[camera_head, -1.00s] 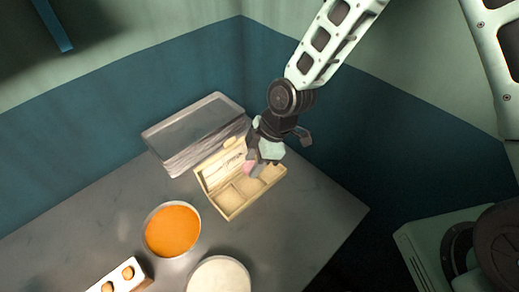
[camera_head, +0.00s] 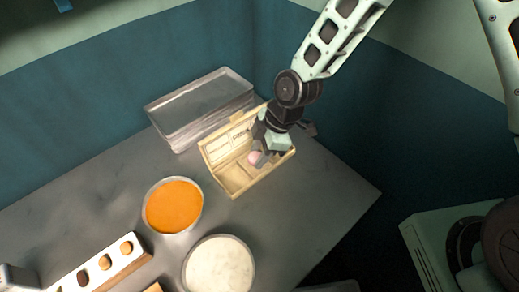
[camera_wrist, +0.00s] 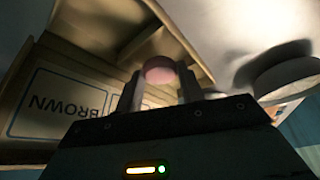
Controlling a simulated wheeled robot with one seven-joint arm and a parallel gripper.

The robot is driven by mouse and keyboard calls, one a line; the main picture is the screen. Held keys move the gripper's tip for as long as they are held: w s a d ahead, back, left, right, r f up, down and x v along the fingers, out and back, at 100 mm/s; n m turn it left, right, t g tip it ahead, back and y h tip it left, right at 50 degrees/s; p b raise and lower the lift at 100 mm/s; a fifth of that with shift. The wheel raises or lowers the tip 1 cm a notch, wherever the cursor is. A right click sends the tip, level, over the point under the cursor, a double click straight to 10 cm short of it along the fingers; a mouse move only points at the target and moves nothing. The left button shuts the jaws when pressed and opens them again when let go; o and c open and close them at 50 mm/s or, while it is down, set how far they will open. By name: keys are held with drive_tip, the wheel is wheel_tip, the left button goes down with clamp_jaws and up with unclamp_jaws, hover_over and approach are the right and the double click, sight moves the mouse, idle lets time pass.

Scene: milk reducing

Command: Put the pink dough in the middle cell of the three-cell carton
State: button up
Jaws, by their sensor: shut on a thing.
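The pink dough (camera_head: 255,158) is a small round lump between the fingertips of my gripper (camera_head: 262,152). It also shows in the wrist view (camera_wrist: 159,72), pinched between both fingers. The three-cell carton (camera_head: 234,190) is an open pale wooden box with its lid raised at the back. My gripper is shut on the dough over the carton, around its middle. My gripper hides the right part of the carton. In the wrist view the carton's dividers (camera_wrist: 138,42) and the lid labelled "BROWN" (camera_wrist: 60,100) show. I cannot tell whether the dough touches the carton.
A clear-lidded container (camera_head: 200,105) stands behind the carton. A bowl of orange liquid (camera_head: 174,206) and a bowl of white contents (camera_head: 219,268) stand to the front left. A white holder with several brown pieces (camera_head: 98,268) lies at the lower left. The table right of the carton is clear.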

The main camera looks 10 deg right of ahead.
idle(0.8)
drive_tip(key=o, duration=1)
drive_tip(key=shift+r, duration=0.1)
drive_tip(key=shift+w+d+r, duration=0.15)
drive_tip(key=shift+r, duration=0.1)
drive_tip(key=v, duration=1.6)
drive_tip(key=shift+s+d+r, duration=0.25)
drive_tip(key=shift+r, duration=0.05)
drive_tip(key=s+r+m+h, duration=0.1)
drive_tip(key=s+m, duration=0.3)
drive_tip(key=s, duration=0.2)
drive_tip(key=s+d+r+m+h, duration=0.1)
drive_tip(key=s+r+m, duration=0.1)
drive_tip(key=s, duration=0.4)
drive_tip(key=s+d+r+m+h, duration=0.1)
drive_tip(key=s+r+m, duration=0.1)
drive_tip(key=s+m, duration=0.3)
drive_tip(key=shift+s+d+m+t+h, duration=0.2)
drive_tip(key=shift+s+m+t+h, duration=0.15)
drive_tip(key=shift+s, duration=0.45)
